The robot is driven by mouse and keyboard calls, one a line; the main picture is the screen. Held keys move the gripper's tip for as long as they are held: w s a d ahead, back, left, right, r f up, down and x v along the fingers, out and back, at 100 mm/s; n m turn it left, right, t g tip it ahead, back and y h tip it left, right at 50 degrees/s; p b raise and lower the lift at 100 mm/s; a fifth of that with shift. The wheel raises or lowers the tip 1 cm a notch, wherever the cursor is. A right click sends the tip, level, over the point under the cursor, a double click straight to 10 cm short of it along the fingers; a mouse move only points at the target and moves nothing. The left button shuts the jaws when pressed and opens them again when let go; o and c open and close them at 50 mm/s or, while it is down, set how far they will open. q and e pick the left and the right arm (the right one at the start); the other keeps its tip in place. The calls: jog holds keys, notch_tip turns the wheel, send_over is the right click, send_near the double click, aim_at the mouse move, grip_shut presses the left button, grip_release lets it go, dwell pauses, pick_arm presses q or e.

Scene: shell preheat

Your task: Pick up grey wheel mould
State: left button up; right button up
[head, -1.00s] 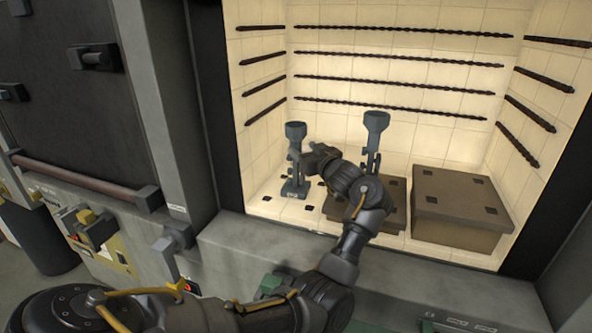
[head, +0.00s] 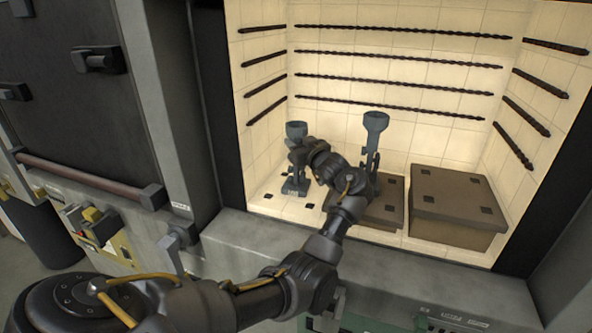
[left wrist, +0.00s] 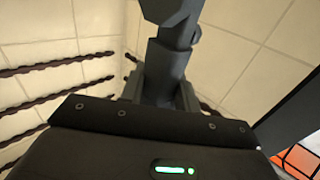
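Two grey moulds with cup-shaped tops stand upright in the lit chamber. The left grey mould (head: 296,130) stands on the pale floor, its foot showing below my gripper. The other grey mould (head: 376,122) rises at the low brown block, its lower part behind my arm. I cannot tell from shape which is the wheel mould. My left gripper (head: 297,156) is at the left mould's stem, covering its middle. In the left wrist view a grey stem (left wrist: 166,72) stands just beyond the dark gripper body. My right gripper is not in view.
A low brown block (head: 381,213) and a taller brown block (head: 457,207) stand on the chamber floor. Dark twisted rods (head: 395,82) run along the walls. The grey front sill (head: 250,240) lies below my arm. The space above the moulds is free.

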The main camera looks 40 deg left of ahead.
pick_arm(q)
jog(key=shift+r, duration=0.1)
grip_shut()
